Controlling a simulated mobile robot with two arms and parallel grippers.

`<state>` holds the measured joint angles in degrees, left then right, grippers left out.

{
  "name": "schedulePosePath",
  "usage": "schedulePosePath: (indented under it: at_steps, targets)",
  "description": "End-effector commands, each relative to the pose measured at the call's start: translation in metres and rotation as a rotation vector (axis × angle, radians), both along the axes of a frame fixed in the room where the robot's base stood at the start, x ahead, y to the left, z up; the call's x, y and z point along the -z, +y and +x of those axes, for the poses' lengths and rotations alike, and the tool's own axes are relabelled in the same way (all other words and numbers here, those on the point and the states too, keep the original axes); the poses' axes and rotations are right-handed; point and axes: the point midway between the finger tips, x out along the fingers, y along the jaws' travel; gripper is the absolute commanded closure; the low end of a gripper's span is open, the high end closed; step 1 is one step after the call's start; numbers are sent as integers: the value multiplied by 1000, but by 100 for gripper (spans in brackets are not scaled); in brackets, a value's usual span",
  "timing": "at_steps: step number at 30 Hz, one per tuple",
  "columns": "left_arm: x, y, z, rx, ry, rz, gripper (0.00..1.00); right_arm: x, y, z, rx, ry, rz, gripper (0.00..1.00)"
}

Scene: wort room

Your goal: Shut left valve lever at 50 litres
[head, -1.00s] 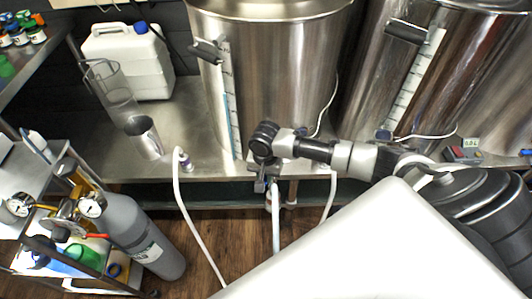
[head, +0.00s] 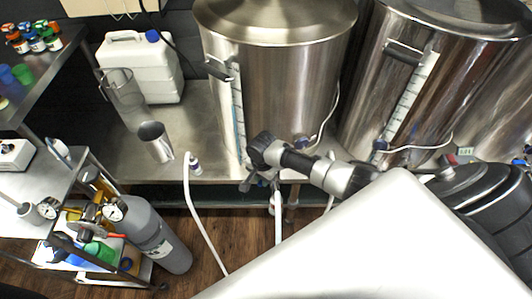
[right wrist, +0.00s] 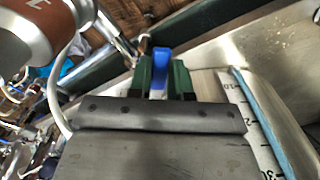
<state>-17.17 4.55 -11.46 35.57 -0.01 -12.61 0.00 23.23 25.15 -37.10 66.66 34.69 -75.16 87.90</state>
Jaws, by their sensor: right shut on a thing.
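The left steel kettle (head: 285,95) stands on the steel bench in the head view. Its sight gauge (head: 238,118) has a scale and a blue column; the figures are too small to read there. The gauge foot (right wrist: 262,120) shows at right in the right wrist view, with its low marks and blue tube. My right gripper (head: 258,180) is low at the kettle's front, by the valve and above the bench edge. In the right wrist view, its green-padded fingers (right wrist: 164,80) are shut on the blue valve lever (right wrist: 160,62). The valve body is mostly hidden. My left gripper is not in view.
A second kettle (head: 408,85) stands to the right. A white hose (head: 278,218) hangs below the valve, and another (head: 198,208) hangs further left. A metal cup (head: 155,142), a clear jug (head: 122,88) and a white canister (head: 140,68) are on the bench. A grey gas cylinder (head: 160,240) stands lower left.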

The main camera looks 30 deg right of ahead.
Motion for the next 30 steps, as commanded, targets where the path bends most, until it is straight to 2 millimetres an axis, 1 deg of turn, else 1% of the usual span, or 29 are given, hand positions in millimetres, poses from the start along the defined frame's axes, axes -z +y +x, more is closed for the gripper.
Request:
schedulePosePath:
  at_steps: [1,3,12,21,30]
  targets:
    - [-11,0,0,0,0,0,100,-6,2,3,51,1,3,100]
    - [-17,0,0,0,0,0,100,-5,4,8,117,2,2,100]
    - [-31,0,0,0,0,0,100,-3,6,27,402,2,1,100]
    - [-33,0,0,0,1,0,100,-1,3,46,670,0,-1,100]
    - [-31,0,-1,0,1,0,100,0,-3,57,858,1,-3,100]
